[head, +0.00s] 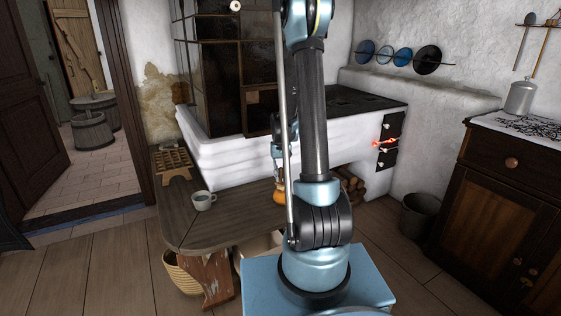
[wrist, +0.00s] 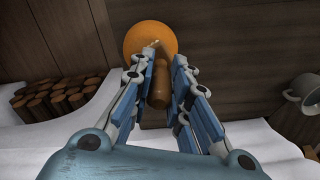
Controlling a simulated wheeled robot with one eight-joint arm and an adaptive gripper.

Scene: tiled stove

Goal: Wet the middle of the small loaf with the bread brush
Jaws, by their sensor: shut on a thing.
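The small loaf is a round orange-brown loaf (wrist: 150,36) at the top of the wrist view, just beyond my fingertips. In the head view the loaf (head: 279,196) shows on the bench, partly hidden by my arm. My gripper (wrist: 157,72) is shut on the bread brush (wrist: 158,95), whose brown wooden handle lies between the blue fingers. A small pale tip shows over the loaf's near side; I cannot tell whether it touches. In the head view my gripper (head: 278,150) is above the loaf, mostly hidden by the arm.
The wooden bench (head: 225,225) runs along the white stove (head: 225,160). A light mug (head: 203,201) and a wooden rack (head: 172,160) stand on it, left of the loaf. The mug (wrist: 300,97) is at the right in the wrist view. Firewood (wrist: 60,95) is at the left.

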